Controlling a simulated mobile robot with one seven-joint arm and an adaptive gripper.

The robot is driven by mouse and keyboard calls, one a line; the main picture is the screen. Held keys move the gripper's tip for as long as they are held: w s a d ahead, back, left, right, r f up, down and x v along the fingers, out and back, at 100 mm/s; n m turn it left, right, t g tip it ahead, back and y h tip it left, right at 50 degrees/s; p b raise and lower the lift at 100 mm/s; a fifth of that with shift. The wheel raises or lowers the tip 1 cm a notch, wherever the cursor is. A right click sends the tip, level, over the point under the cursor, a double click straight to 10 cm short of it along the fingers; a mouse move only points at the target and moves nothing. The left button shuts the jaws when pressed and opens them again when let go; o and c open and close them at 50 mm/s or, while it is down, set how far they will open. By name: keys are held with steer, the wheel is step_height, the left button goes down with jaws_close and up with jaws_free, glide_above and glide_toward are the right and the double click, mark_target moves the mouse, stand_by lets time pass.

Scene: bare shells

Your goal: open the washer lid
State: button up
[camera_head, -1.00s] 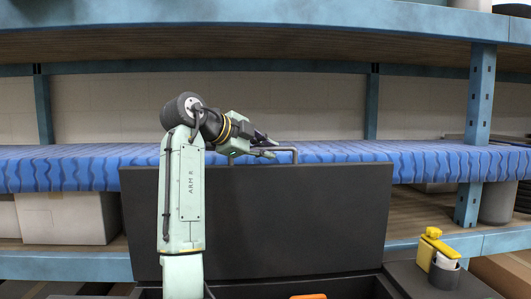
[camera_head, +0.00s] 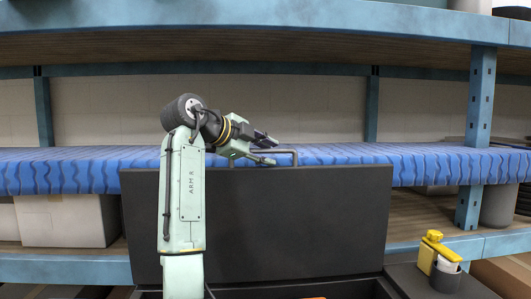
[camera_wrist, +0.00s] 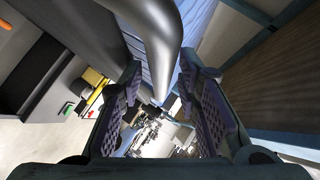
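The washer lid (camera_head: 300,220) is a large dark panel standing upright in the head view, swung up from the dark box below it. Its handle (camera_head: 294,153) is a thin grey bar on the top edge. My gripper (camera_head: 271,149) is at the left end of the handle, with its fingers spread apart. In the wrist view the handle (camera_wrist: 150,38) runs as a thick grey bar toward the space between the two open fingers (camera_wrist: 160,88). Nothing is clamped. I cannot tell whether a finger touches the bar.
A blue shelf with a wavy blue mat (camera_head: 80,168) stands behind the lid. A blue post (camera_head: 481,100) rises at the right. A dark cup with a yellow item (camera_head: 434,240) stands right of the lid. An orange object (camera_head: 313,298) barely shows at the bottom edge.

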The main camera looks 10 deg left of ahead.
steer(key=v, duration=1.2)
